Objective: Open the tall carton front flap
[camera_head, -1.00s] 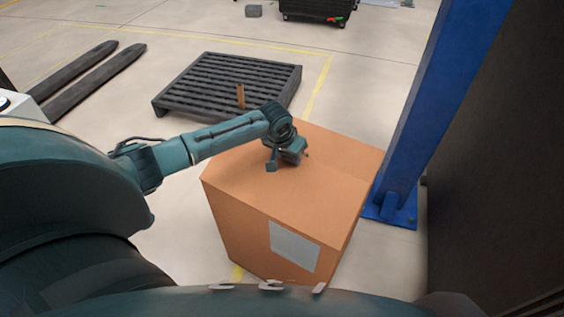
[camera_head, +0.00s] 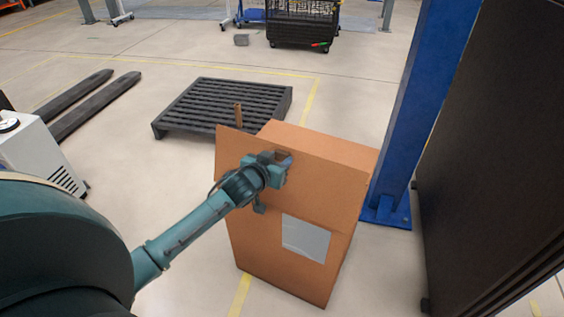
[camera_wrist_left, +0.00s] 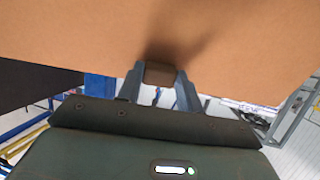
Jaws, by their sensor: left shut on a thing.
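The tall brown carton (camera_head: 290,265) stands on the floor at centre, with a grey-white label (camera_head: 305,238) on its front. Its front flap (camera_head: 325,185) stands up, tilted toward me, and hides part of the carton's top. My left gripper (camera_head: 284,160) is at the near face of the flap, left of its middle. In the left wrist view, its fingers (camera_wrist_left: 160,77) are shut on a dark brown tab (camera_wrist_left: 160,72) at the edge of a brown cardboard panel (camera_wrist_left: 230,40). The inside of the carton is hidden. My right gripper is not in view.
A blue post (camera_head: 415,110) stands close to the carton's right, with a dark panel (camera_head: 490,150) beyond it. A black pallet (camera_head: 225,105) lies behind at the left, near dark forks (camera_head: 90,105). Open floor lies left of the carton.

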